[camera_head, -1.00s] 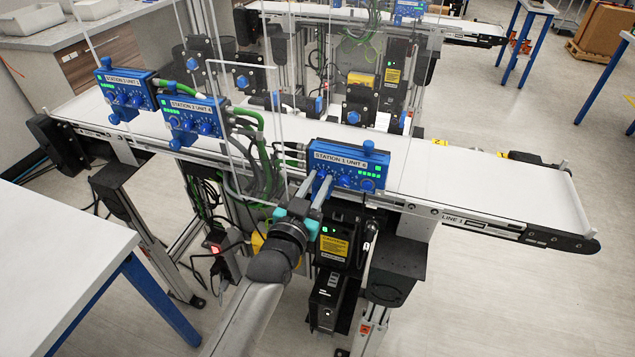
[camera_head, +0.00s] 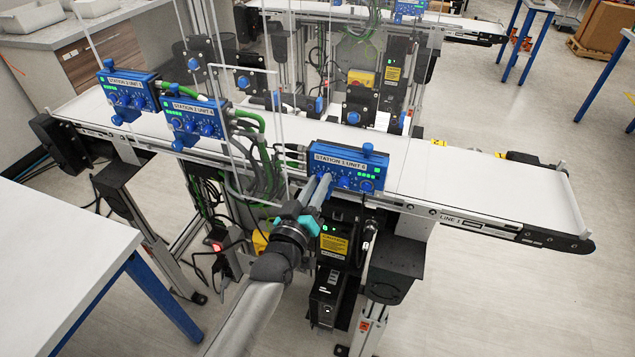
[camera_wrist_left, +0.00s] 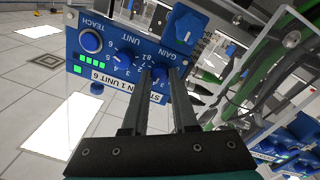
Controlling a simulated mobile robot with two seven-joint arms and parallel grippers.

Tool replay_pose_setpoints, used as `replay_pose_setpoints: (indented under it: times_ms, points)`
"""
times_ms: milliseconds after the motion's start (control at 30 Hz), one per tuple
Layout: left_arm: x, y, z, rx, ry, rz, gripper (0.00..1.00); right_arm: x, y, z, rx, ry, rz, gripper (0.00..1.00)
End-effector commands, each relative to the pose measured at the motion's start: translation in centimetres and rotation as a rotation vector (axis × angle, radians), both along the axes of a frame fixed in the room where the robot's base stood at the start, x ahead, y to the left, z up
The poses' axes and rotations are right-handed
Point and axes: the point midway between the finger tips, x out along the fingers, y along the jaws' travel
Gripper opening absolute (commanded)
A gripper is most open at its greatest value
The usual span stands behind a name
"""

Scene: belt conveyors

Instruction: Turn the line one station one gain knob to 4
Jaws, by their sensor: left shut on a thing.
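The blue station one box (camera_head: 346,167), labelled STATION 1 UNIT 6, is on the side of the near conveyor. In the left wrist view the same box (camera_wrist_left: 106,78) appears upside down, with TEACH, UNIT and GAIN labels. The gain knob (camera_wrist_left: 158,72) is between my left gripper's fingertips, mostly hidden by them. My left gripper (camera_head: 322,184) reaches up to the left end of the box's face. In the left wrist view its two fingers (camera_wrist_left: 164,80) are shut on the gain knob. The knob's exact setting is hidden. My right gripper is not in view.
A blue protruding knob (camera_wrist_left: 186,26) is close beside the fingers. Two similar boxes, station two (camera_head: 190,119) and another (camera_head: 128,94), are farther left. A clear panel (camera_head: 240,135) and green cables (camera_head: 246,117) are near my left gripper. The conveyor belt (camera_head: 470,186) is empty.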

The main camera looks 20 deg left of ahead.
Motion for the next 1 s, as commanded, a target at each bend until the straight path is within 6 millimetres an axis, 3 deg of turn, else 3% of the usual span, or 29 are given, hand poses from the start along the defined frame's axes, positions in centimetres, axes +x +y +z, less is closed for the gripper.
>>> replay_pose_setpoints:
  times_ms: [300,733,767,1000]
  points:
    - [0.02,-0.01,0.01,-0.095,0.003,0.0,0.0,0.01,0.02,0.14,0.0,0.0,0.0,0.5]
    - [0.03,-0.01,0.03,-0.104,0.002,0.0,0.0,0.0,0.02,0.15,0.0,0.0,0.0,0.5]
    - [0.03,-0.01,0.03,-0.104,0.002,-0.001,0.28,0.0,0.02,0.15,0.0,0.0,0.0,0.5]
    - [0.02,-0.01,0.03,-0.103,0.002,0.0,0.55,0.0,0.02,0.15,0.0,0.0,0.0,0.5]
